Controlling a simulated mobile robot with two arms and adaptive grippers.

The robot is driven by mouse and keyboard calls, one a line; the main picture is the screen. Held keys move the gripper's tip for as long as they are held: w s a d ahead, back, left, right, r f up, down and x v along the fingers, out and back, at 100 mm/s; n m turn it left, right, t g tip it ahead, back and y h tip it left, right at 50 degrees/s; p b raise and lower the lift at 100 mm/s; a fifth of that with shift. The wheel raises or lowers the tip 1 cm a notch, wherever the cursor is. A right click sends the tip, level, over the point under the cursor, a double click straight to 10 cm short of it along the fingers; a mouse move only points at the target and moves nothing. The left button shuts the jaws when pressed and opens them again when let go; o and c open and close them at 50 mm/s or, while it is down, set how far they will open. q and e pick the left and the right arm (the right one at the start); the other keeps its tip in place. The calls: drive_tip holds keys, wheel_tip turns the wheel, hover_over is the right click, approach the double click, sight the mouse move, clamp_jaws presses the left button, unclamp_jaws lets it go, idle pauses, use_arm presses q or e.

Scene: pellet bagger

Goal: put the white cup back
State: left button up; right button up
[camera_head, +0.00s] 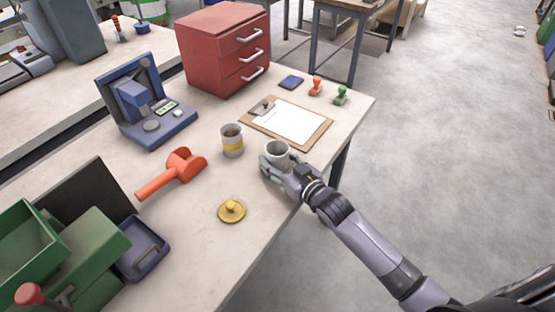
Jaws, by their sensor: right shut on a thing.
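The white cup (278,148) is at the right front edge of the table, close to the clipboard's lower corner. My right gripper (272,162) reaches in from the lower right and is shut on the cup. The cup looks upright, with its opening facing up. Its lower part is hidden by the fingers, so I cannot tell whether it touches the table. My left gripper does not show.
A grey cup with a yellow band (232,142) stands just left. A yellow-knobbed lid (232,209), an orange scoop (171,175) and a clipboard (291,122) lie nearby. A blue scale (147,105) and red drawers (223,52) stand behind.

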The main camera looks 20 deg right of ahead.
drive_tip(key=shift+f, duration=0.15)
drive_tip(key=o, duration=1.2)
drive_tip(key=shift+r, duration=0.25)
drive_tip(key=v, duration=1)
drive_tip(key=shift+s+d+f+b, duration=0.1)
drive_tip(key=shift+s+f+b, duration=0.05)
drive_tip(key=shift+s+b, duration=0.2)
drive_tip(key=shift+s+d+r, duration=0.2)
drive_tip(key=shift+s, duration=0.45)
